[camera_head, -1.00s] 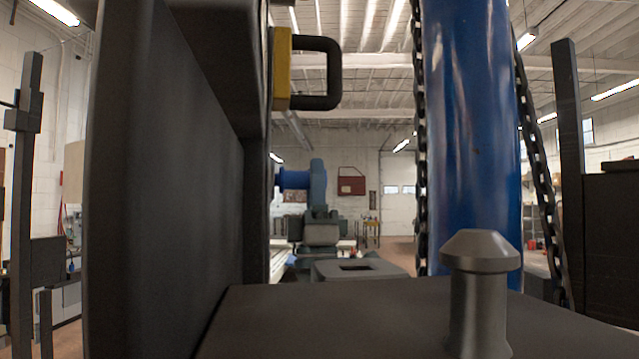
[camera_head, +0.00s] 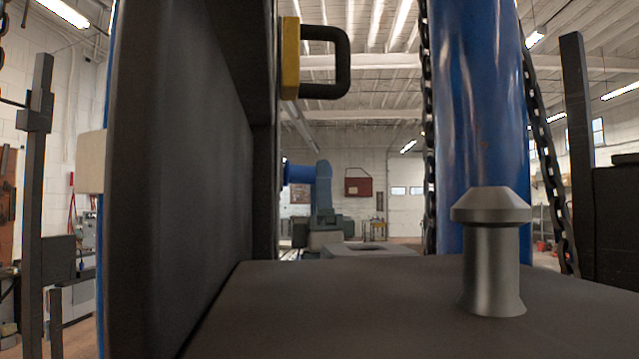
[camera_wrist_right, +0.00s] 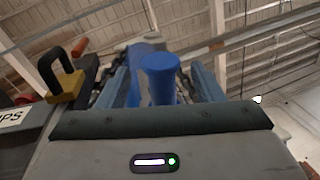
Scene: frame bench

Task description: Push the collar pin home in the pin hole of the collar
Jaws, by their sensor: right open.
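A grey metal pin (camera_head: 492,255) with a wide bevelled head stands upright on a dark flat surface (camera_head: 400,310) at the right of the head view. I take it for the collar pin; whether its foot sits in a hole cannot be seen. The collar and its pin hole cannot be made out for certain. In the right wrist view my right gripper (camera_wrist_right: 164,78) seems open, its pale blue-grey sides apart, with a blue cylinder (camera_wrist_right: 160,75) showing between them. I cannot clearly make out either gripper in the head view, and contact with the pin is not visible.
A large dark upright panel (camera_head: 190,180) fills the left. A blue post (camera_head: 482,110) with hanging chains (camera_head: 428,130) stands behind the pin. A yellow bracket with a black handle (camera_head: 340,62) juts from the panel. A grey block with an opening (camera_head: 385,250) lies beyond.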

